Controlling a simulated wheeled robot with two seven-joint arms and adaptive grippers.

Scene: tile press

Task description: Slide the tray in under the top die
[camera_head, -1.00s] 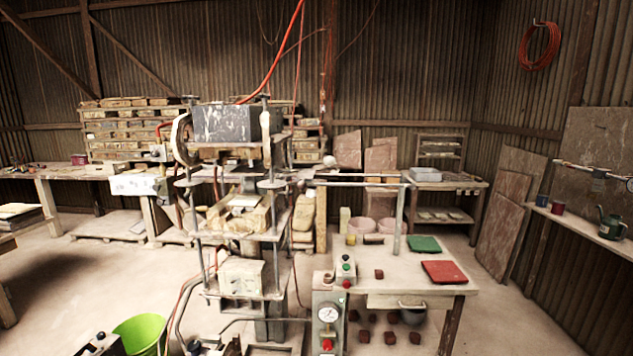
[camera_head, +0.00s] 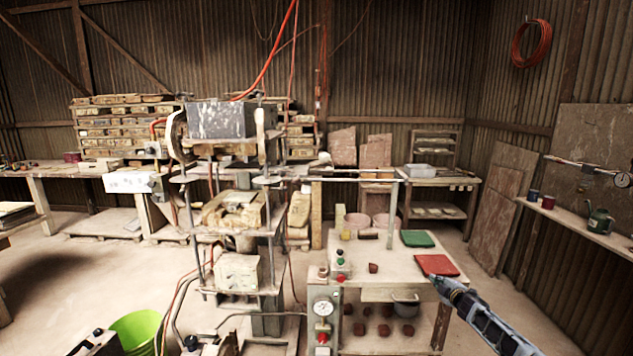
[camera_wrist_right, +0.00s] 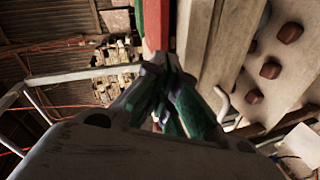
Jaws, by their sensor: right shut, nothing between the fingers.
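The press stands left of centre in the head view, with a big grey block (camera_head: 222,120) at its top. The pale piece under that block (camera_head: 232,148) looks like the top die. On the plate below sits a pale, clay-smeared box shape (camera_head: 235,212), which may be the tray; I cannot tell for sure. A clear vertical gap separates it from the die. My right gripper (camera_head: 437,281) is shut and empty by the table's right front, near the red mat (camera_head: 437,265), far right of the press. Its green fingertips (camera_wrist_right: 170,100) meet in the wrist view. My left gripper is out of view.
The work table (camera_head: 385,267) right of the press carries a green mat (camera_head: 417,239), a small control box (camera_head: 340,262) and a dark red lump (camera_head: 373,268). A metal bar (camera_head: 345,180) runs above it. Several lumps and a grey pot (camera_head: 405,299) are below. A green bucket (camera_head: 137,333) stands front left.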

